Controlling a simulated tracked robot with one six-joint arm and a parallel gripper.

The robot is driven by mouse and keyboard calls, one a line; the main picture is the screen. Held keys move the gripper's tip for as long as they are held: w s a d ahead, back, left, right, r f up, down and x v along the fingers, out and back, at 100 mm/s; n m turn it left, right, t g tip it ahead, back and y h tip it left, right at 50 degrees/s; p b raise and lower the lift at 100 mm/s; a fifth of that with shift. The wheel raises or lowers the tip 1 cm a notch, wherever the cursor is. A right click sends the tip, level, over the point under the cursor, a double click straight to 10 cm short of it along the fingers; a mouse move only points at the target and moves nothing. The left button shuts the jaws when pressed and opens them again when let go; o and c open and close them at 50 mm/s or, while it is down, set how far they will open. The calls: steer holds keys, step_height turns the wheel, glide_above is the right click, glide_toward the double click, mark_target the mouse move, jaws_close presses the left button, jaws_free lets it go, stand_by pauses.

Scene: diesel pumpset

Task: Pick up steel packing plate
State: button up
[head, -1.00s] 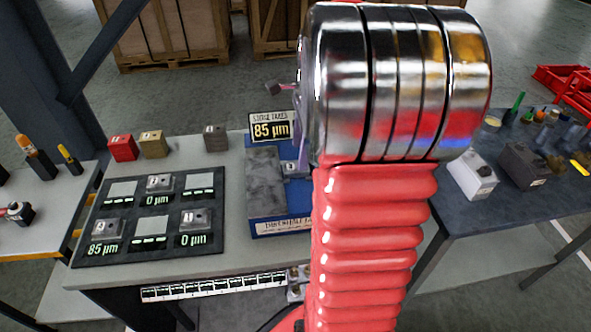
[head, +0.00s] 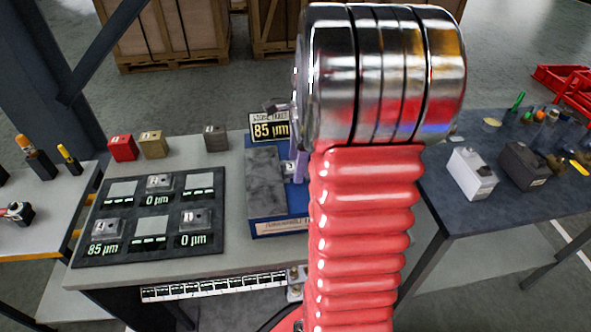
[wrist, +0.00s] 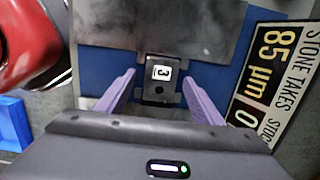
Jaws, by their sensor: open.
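The small steel plate with a white tag marked 3 (wrist: 161,73) lies on the blue surface against the edge of a grey stone slab (wrist: 165,25). I take it for the steel packing plate. In the head view its tag (head: 289,168) shows beside the slab (head: 265,182), partly covered by my arm. My gripper (wrist: 159,78) is open, its two purple fingers on either side of the plate with gaps showing. Whether the fingers are level with the plate is hard to tell. In the head view one purple finger shows beside the tag.
A sign reading 85 µm (head: 269,127) stands behind the slab. A dark board (head: 130,250) with several plates and readouts lies left. Red (head: 122,147), tan (head: 152,144) and grey (head: 215,138) blocks stand behind it. Another table (head: 470,215) is right.

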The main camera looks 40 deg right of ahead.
jaws_close()
stand_by(0.8)
steer(key=shift+r, duration=0.1)
step_height(320, 180, up, 10)
stand_by(0.6)
steer(key=shift+s, duration=0.1)
stand_by(0.5)
